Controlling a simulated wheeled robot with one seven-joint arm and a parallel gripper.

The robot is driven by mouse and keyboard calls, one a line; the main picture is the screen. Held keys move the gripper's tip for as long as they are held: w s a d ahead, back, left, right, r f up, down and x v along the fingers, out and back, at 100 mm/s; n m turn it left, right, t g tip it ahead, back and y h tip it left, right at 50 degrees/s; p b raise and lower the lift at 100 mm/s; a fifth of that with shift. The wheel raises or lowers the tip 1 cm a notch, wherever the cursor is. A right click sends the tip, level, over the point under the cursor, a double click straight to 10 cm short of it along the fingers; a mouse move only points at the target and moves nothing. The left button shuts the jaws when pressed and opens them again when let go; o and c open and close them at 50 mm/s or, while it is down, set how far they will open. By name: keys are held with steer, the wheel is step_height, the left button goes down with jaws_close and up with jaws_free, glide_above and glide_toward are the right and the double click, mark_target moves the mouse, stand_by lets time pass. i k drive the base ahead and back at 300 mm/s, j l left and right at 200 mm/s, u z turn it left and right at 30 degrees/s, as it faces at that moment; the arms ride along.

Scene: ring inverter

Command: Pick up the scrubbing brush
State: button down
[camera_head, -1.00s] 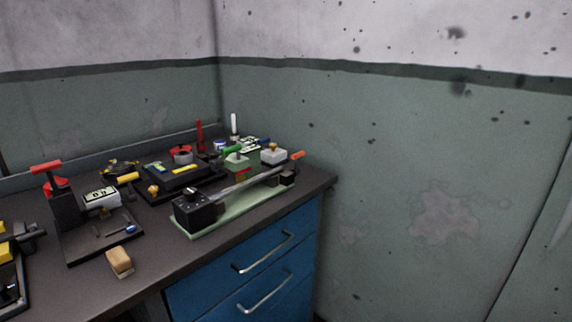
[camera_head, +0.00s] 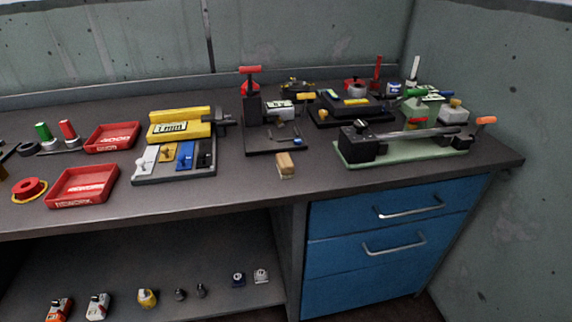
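A small tan wooden block with a paler lower part (camera_head: 286,165), which looks like the scrubbing brush, lies near the front edge of the workbench (camera_head: 240,203). It sits just in front of a black stand with a red-handled press (camera_head: 250,85). Nothing covers it. Bristles are too small to make out. My gripper is not in view.
Left of the block is a grey plate with a yellow device (camera_head: 180,123), then red trays (camera_head: 82,186). Right is a long lever tool on a green base (camera_head: 400,152). Blue drawers (camera_head: 390,215) are below; a lower shelf (camera_head: 170,262) holds small parts.

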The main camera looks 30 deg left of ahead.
mark_target(285, 166)
steer(key=u, duration=0.85)
